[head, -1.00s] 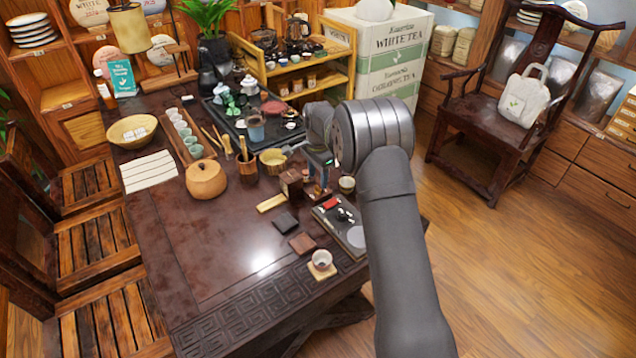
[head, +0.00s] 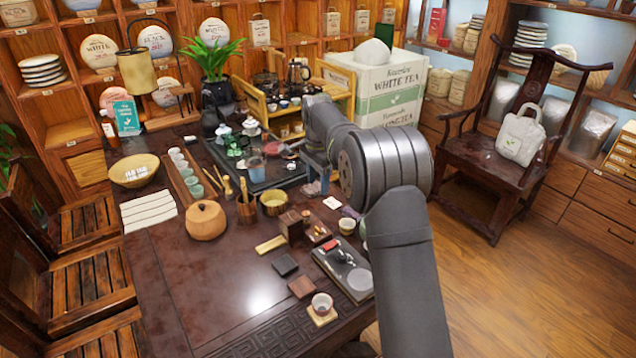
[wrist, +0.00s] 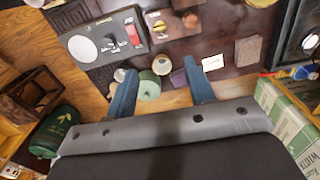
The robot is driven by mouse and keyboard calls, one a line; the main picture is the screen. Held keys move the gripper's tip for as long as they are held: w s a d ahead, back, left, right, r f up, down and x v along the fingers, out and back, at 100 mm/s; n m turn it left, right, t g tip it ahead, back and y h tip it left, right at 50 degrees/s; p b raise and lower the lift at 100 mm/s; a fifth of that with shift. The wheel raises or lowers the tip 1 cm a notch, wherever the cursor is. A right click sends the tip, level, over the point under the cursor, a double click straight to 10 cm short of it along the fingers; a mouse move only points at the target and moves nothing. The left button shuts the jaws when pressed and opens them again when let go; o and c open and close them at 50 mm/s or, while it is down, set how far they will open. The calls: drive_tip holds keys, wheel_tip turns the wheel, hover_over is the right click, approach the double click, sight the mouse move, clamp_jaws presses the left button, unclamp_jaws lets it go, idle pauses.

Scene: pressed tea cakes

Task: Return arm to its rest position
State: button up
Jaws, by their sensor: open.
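My gripper (wrist: 161,88) shows in the wrist view with its two blue fingers spread apart and nothing between them. In the head view my gripper (head: 317,174) is above the right part of the dark tea table (head: 185,265), apart from the items below it, and partly hidden by my own arm. A grey tray with a pale disc (head: 345,270) lies on the table's right side; it also shows at the top of the wrist view (wrist: 105,38). A green rounded item (wrist: 149,86) appears beyond the fingers in the wrist view.
A tea tray (head: 275,180), a round wooden pot (head: 206,221) and a small cup (head: 322,303) stand on the table. A white tea box (head: 385,85) and a dark chair (head: 487,165) are behind. The floor (head: 510,275) at right is clear.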

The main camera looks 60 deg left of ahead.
sight(318, 229)
wheel_tip(318, 229, down, 18)
drive_tip(key=shift+r, duration=0.25)
idle(0.4)
